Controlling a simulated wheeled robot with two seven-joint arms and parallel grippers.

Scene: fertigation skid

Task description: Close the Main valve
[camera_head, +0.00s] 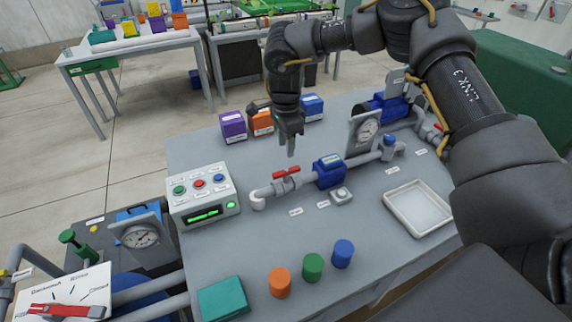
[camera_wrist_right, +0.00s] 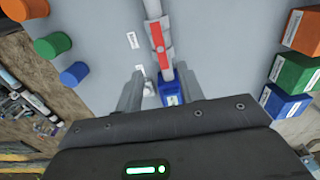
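A red lever handle (camera_head: 286,173) sits on a valve in the grey pipe on the table; its label is too small to read, so I cannot tell whether it is the Main valve. In the wrist view the red handle (camera_wrist_right: 158,38) lies along the pipe. My right gripper (camera_head: 291,148) hangs above the pipe near this handle, apart from it. In the wrist view its two fingers (camera_wrist_right: 159,82) are spread with nothing held. A second red-handled valve (camera_head: 438,130) is at the right end of the pipe, partly behind my arm. My left gripper is not in view.
A blue pipe unit (camera_head: 329,171) stands right of the handle. A button box (camera_head: 203,195) is to the left. Purple (camera_head: 233,126), orange and blue boxes stand behind. A white tray (camera_head: 418,208) and an upright gauge (camera_head: 366,130) are to the right. Orange, green and blue cylinders stand in front.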

